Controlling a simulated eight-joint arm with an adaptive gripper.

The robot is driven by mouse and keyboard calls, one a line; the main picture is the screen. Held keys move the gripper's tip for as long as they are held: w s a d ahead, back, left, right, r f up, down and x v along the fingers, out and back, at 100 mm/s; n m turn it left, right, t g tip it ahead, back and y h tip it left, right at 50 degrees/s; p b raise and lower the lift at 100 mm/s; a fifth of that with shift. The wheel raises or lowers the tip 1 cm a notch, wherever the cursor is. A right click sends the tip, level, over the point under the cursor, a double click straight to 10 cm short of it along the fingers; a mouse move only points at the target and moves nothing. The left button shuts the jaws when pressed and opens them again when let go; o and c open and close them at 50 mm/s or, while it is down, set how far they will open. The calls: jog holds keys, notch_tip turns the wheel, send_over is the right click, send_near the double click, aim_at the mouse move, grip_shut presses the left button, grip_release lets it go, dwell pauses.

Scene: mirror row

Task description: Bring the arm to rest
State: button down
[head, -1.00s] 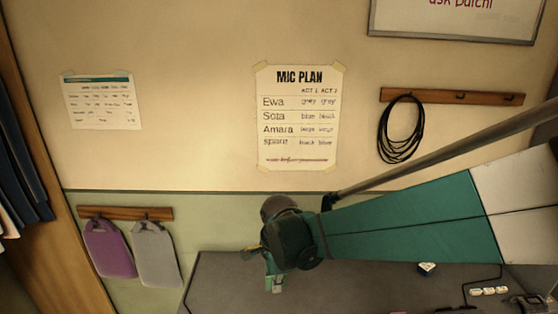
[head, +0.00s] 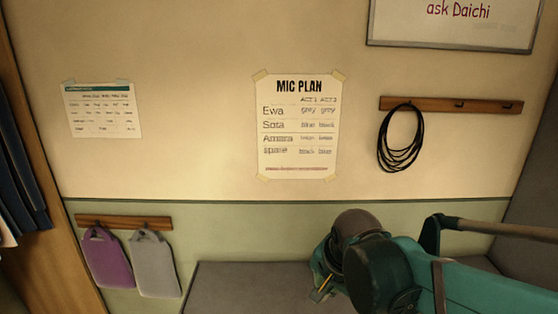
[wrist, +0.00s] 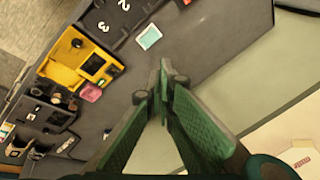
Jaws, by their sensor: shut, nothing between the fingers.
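My gripper (wrist: 163,85) shows in the wrist view with its two green fingers meeting at the tips. It is shut and holds nothing. It hangs above the grey counter (wrist: 215,40), apart from the things on it. In the head view my teal arm reaches in from the lower right. My gripper is at its end, near the lower middle, in front of the green lower wall and above the grey counter top (head: 240,285); its fingertips are not clear there.
In the wrist view a yellow device (wrist: 80,55), a pink block (wrist: 91,92), a small teal-and-white item (wrist: 149,37) and black devices (wrist: 40,115) lie left of my gripper. In the head view a cable coil (head: 401,140) hangs from a rail, and purple (head: 107,258) and grey (head: 154,262) bags hang left.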

jog(key=s+d+r+n+t, duration=0.2)
jog(key=s+d+n+t, duration=0.1)
jog(key=s+d+n, duration=0.5)
jog(key=shift+s+d+r+h, duration=0.4)
jog(key=shift+s+d, duration=0.45)
jog(key=shift+d, duration=0.3)
dwell(2.0)
